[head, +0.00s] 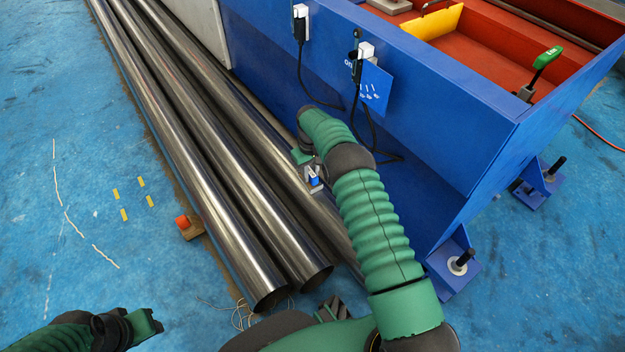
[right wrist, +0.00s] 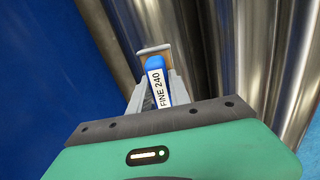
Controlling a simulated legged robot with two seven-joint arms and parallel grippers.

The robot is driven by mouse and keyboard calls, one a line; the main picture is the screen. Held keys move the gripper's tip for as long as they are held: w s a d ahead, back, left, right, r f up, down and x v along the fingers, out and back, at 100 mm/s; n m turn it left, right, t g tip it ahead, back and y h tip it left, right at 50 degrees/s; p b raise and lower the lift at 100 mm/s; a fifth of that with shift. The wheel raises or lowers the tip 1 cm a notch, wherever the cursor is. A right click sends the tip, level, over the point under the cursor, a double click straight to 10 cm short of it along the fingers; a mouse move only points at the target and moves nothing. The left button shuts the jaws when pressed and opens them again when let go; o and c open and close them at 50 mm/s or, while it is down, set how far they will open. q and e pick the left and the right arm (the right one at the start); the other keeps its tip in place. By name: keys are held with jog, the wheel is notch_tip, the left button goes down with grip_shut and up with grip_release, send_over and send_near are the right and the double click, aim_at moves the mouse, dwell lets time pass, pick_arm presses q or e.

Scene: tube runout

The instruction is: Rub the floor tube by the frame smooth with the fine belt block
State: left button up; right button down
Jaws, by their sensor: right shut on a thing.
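Three long steel tubes lie side by side on the floor; the one by the frame (head: 243,112) is the rightmost, along the blue frame (head: 430,130). My right gripper (head: 313,180) is over this tube, shut on the blue fine belt block (head: 315,181). In the right wrist view the block (right wrist: 157,78) sits between the fingers, its label reading "FINE 240", with a tan edge at its far end. Whether it touches the tube I cannot tell. My left gripper (head: 145,325) is low at the left, away from the tubes; its jaw state is unclear.
The other two tubes (head: 205,115) lie to the left, held by a wooden chock with an orange top (head: 188,227). Black cables (head: 370,125) hang down the frame's side near my right arm. Frame feet (head: 458,262) stand at the right. The blue floor at left is mostly clear.

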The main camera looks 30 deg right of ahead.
jog(key=shift+a, duration=0.1)
notch_tip(320, 180, up, 6)
jog(key=p, duration=0.5)
notch_tip(320, 180, up, 3)
jog(key=p, duration=0.3)
jog(key=shift+r, duration=0.1)
